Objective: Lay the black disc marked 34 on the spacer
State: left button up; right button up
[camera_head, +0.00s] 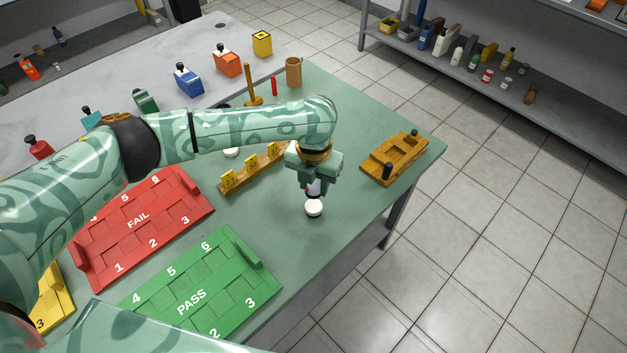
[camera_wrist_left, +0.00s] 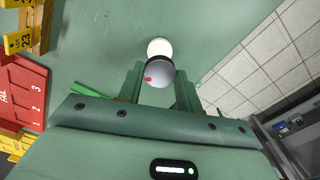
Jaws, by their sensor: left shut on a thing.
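My left gripper (camera_head: 313,192) points down over the front right part of the green table. In the left wrist view its fingers (camera_wrist_left: 159,88) are shut on a round disc (camera_wrist_left: 160,75) with a shiny grey face, a dark rim and a small red mark. I cannot read a number on it. A white round piece (camera_head: 313,209), possibly the spacer, is directly below the gripper; it also shows in the left wrist view (camera_wrist_left: 159,47), partly hidden by the disc. I cannot tell whether the disc touches it. My right gripper is not in view.
A wooden rail with yellow tags (camera_head: 252,168) stands left of the gripper, and a wooden block tray (camera_head: 394,158) right of it. The red FAIL tray (camera_head: 140,226) and green PASS tray (camera_head: 205,286) lie to the left. The table's edge is close on the right.

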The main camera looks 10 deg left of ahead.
aim_at(314, 205)
pick_arm(q)
jog(key=shift+f+b, duration=1.4)
jog(key=shift+f, duration=1.4)
jog(key=shift+f, duration=0.1)
jog(key=o, duration=1)
jog(key=c, duration=0.5)
notch_tip(314, 205, up, 5)
jog(key=p, duration=0.4)
jog(key=shift+f, duration=0.3)
